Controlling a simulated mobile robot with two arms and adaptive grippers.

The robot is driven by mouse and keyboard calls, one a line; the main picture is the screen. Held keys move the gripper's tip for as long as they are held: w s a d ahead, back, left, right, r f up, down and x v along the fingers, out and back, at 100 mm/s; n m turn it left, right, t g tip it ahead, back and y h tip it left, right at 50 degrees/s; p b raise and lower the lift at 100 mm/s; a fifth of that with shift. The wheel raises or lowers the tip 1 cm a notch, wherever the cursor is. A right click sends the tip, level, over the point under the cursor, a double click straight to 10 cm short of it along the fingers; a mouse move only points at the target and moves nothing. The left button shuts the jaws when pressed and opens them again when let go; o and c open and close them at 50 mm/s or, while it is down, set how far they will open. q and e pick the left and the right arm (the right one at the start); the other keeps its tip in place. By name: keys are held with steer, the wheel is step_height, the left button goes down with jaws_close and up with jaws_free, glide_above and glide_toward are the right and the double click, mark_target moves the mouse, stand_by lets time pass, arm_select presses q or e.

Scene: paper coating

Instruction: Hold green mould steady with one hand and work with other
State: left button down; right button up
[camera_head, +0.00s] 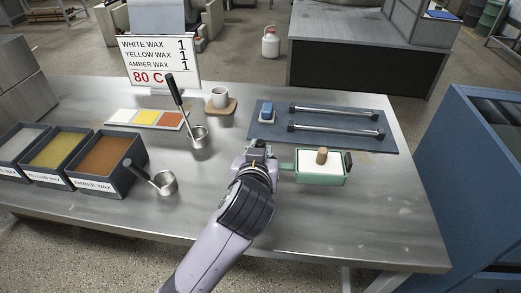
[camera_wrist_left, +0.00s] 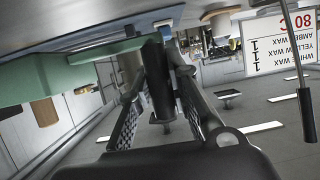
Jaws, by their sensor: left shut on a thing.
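The green mould (camera_head: 320,181) is a shallow box on the right part of the steel table. It holds a white slab (camera_head: 308,163) with a wooden knob (camera_head: 322,155) standing on it. The exact contact is partly hidden by the fingers. My right gripper is not in view.
A blue mat (camera_head: 350,143) with two metal bars and a small blue block lies behind the mould. Wax bins (camera_head: 108,165), two ladles (camera_head: 198,137) (camera_head: 164,182), a colour strip (camera_head: 145,118), a cup (camera_head: 220,97) and a sign (camera_head: 160,62) stand left. The table's front right is clear.

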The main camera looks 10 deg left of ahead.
arm_select(q)
steer(key=shift+f+b, duration=1.05)
steer(key=shift+f, duration=0.75)
steer(key=shift+f+b, duration=0.5)
steer(key=shift+f, duration=0.35)
steer(key=shift+f+b, duration=0.45)
steer(key=shift+f, duration=0.25)
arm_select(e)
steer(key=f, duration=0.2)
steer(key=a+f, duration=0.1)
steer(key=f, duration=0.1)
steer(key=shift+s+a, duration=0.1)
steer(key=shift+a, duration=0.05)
arm_select(q)
steer(key=shift+f, duration=0.1)
